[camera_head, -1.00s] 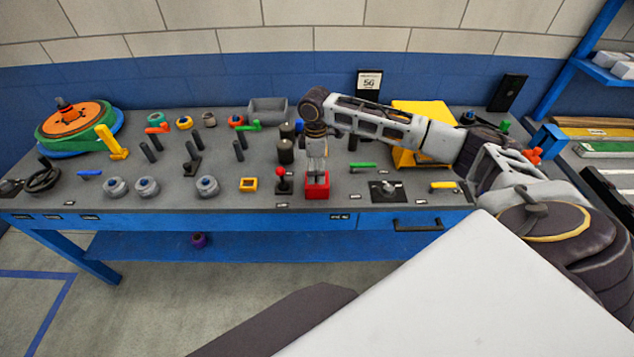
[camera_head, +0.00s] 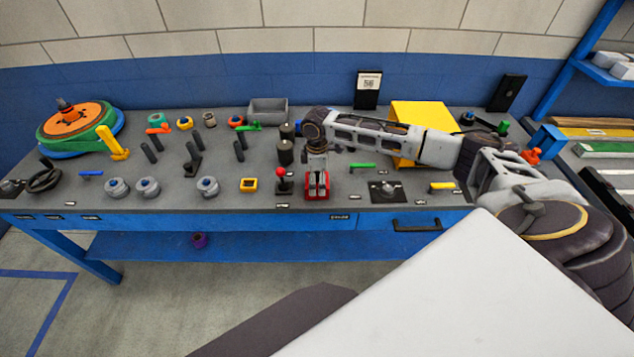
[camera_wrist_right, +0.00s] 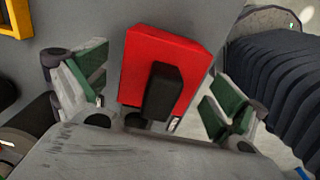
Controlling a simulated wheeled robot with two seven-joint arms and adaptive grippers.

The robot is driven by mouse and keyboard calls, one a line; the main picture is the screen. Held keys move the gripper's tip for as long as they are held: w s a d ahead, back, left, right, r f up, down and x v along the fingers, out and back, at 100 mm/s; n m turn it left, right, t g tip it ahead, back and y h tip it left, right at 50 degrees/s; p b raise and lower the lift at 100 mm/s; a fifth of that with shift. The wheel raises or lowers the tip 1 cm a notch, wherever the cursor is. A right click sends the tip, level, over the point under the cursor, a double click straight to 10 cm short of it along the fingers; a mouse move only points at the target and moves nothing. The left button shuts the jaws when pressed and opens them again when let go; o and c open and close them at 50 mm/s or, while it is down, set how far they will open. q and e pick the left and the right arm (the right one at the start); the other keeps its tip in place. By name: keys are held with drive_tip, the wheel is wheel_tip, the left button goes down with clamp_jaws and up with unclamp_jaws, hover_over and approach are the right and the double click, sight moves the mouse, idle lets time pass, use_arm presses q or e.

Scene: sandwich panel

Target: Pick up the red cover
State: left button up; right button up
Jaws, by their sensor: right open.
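The red cover (camera_head: 312,195) is a small red block near the front edge of the table, right of the red-knobbed joystick. In the right wrist view the red cover (camera_wrist_right: 146,62) has a black upright handle (camera_wrist_right: 162,92) on it. My right gripper (camera_head: 317,185) is over the cover in the head view and hides part of it. In the wrist view its green-padded fingers (camera_wrist_right: 158,92) are spread, one on each side of the cover and handle, apart from both. My left gripper is not in view.
The grey table (camera_head: 235,200) holds several knobs, levers and dials. A red-knobbed joystick (camera_head: 282,180) stands just left of the cover. A yellow box (camera_head: 405,115) is behind my right arm. A yellow square frame (camera_head: 249,185) lies further left.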

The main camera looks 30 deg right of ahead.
drive_tip(key=shift+f, duration=0.4)
drive_tip(key=c, duration=1.2)
drive_tip(key=shift+o, duration=0.2)
drive_tip(key=shift+r, duration=0.15)
wheel_tip(320, 180, up, 10)
drive_tip(key=shift+f, duration=0.1)
idle(0.4)
drive_tip(key=shift+r+p, duration=1)
drive_tip(key=shift+p, duration=0.25)
